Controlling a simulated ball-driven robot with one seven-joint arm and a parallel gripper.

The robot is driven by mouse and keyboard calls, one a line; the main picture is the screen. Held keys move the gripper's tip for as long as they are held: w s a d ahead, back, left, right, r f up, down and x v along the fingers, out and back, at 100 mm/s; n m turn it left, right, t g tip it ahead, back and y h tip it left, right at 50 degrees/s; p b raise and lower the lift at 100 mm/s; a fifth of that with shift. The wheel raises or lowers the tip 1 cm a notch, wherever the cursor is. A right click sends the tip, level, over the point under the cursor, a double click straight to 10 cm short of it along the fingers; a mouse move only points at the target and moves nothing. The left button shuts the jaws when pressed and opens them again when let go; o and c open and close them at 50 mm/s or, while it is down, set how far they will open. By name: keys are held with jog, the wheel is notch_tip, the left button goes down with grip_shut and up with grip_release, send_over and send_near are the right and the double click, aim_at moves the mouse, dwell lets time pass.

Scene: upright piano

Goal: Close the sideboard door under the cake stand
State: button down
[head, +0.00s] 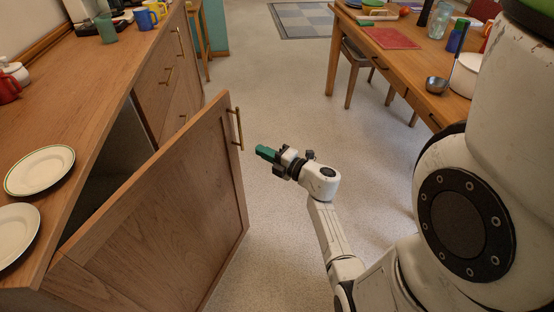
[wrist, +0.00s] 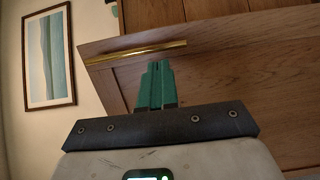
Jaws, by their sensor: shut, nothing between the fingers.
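The sideboard door (head: 165,205) is a wooden panel that stands open, swung out from the sideboard over the floor. A dark cabinet opening (head: 115,150) shows behind it. The door has a brass bar handle (head: 237,128) near its free edge. My gripper (head: 266,153), with green fingers, is shut and empty, just right of the door's free edge and the handle. In the wrist view the shut fingers (wrist: 157,72) point toward the door (wrist: 235,75), and the brass handle (wrist: 138,52) shows close by their tips. I cannot tell whether they touch the door. I see no cake stand.
The sideboard top (head: 90,95) carries two plates (head: 40,172), a red item (head: 8,90) and several mugs at the far end. A wooden table (head: 405,70) with dishes stands at right. Free floor (head: 270,80) lies between them. A framed picture (wrist: 48,57) hangs on the wall.

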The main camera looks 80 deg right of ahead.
jog(key=shift+b+x, duration=0.4)
jog(key=shift+x, duration=2.3)
